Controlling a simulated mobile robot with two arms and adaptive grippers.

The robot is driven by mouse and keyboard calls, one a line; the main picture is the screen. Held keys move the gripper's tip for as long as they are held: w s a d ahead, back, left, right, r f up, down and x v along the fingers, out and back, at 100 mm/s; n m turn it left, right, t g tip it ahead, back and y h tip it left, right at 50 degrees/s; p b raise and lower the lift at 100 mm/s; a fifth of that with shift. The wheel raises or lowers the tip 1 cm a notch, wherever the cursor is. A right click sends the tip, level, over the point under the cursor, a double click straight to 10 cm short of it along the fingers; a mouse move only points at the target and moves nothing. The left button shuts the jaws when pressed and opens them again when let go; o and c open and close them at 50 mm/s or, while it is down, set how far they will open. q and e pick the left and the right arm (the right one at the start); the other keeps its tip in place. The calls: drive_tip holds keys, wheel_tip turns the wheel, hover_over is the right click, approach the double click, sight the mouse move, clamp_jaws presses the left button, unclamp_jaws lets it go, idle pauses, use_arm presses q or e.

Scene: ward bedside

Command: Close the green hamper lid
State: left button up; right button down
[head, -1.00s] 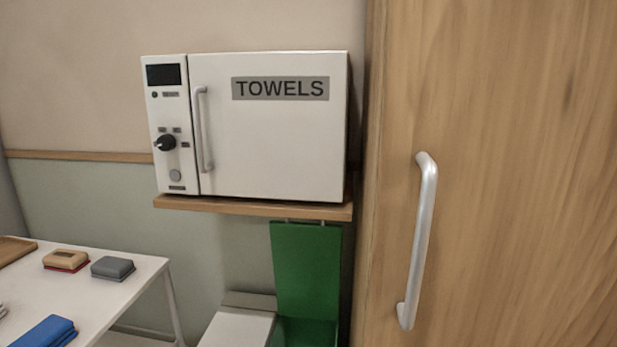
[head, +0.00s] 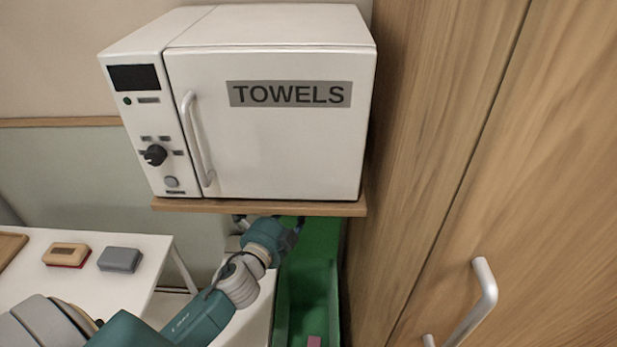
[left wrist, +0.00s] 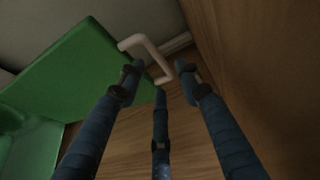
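The green hamper (head: 279,310) stands low, under the shelf and beside the wooden cabinet. Its green lid (head: 322,238) stands up, open, at the back; in the left wrist view the lid (left wrist: 75,75) fills the left side. A pale handle (left wrist: 148,52) sticks out from the lid's edge. My left gripper (head: 293,222) reaches to the lid's upper part just below the shelf, partly hidden. In the left wrist view its fingers (left wrist: 160,72) are spread, with the handle close by their tips; I cannot tell whether they touch. My right gripper is not in view.
A white towel warmer (head: 270,125) sits on a wooden shelf (head: 260,208) right above my left gripper. A wooden cabinet (head: 440,150) with metal handles stands close on the right. A pink item (head: 314,341) lies inside the hamper.

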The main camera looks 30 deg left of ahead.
use_arm(q)
drive_tip(key=w, duration=0.4)
drive_tip(key=w+p, duration=0.1)
drive_tip(key=w, duration=0.2)
drive_tip(key=shift+a+f, duration=0.3)
drive_tip(key=shift+a, duration=0.05)
clamp_jaws()
